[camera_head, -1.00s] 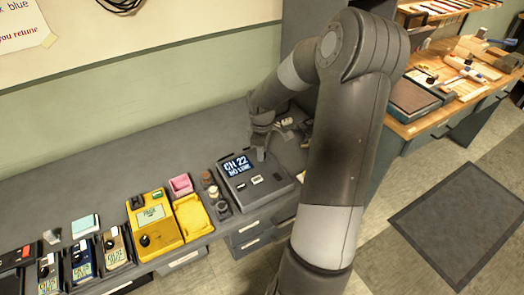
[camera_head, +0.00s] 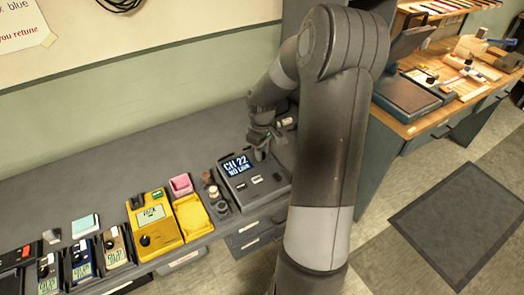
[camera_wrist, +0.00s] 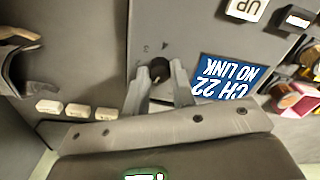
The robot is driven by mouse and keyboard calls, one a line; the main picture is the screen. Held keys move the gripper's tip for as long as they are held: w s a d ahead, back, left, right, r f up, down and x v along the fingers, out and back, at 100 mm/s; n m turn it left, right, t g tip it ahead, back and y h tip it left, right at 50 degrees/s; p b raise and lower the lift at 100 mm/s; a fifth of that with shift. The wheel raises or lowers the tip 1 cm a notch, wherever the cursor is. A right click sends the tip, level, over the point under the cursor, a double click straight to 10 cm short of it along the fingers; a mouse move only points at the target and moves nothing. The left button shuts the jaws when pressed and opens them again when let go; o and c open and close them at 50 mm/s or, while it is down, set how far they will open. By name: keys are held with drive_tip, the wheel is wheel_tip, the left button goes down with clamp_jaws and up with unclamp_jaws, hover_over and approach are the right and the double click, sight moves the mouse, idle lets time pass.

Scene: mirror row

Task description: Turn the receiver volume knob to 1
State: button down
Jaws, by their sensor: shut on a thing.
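The receiver (camera_head: 262,196) is a dark grey box on the grey bench, with a blue screen (camera_head: 236,165) reading "CH 22 NO LINK". The screen also shows upside down in the wrist view (camera_wrist: 226,80). The volume knob (camera_wrist: 160,66) is a small black round knob on the receiver's top face, beside the screen. My gripper (camera_head: 262,153) is over the receiver's far right part. In the wrist view, my gripper (camera_wrist: 160,73) has one finger on each side of the knob and is shut on it.
A white "UP" button (camera_wrist: 247,9) is on the receiver. Left of it stand small knobs, a pink box (camera_head: 181,184), a yellow tray (camera_head: 191,217), a yellow device (camera_head: 155,213) and several handheld units. The bench behind them is clear. A wooden workbench (camera_head: 410,128) stands right.

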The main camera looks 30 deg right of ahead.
drive_tip(key=m, duration=0.4)
drive_tip(key=shift+m, duration=0.3)
idle(0.3)
drive_tip(key=c, duration=1.2)
unclamp_jaws()
drive_tip(key=shift+r, duration=0.1)
wheel_tip(320, 180, up, 11)
drive_tip(key=shift+f, duration=0.2)
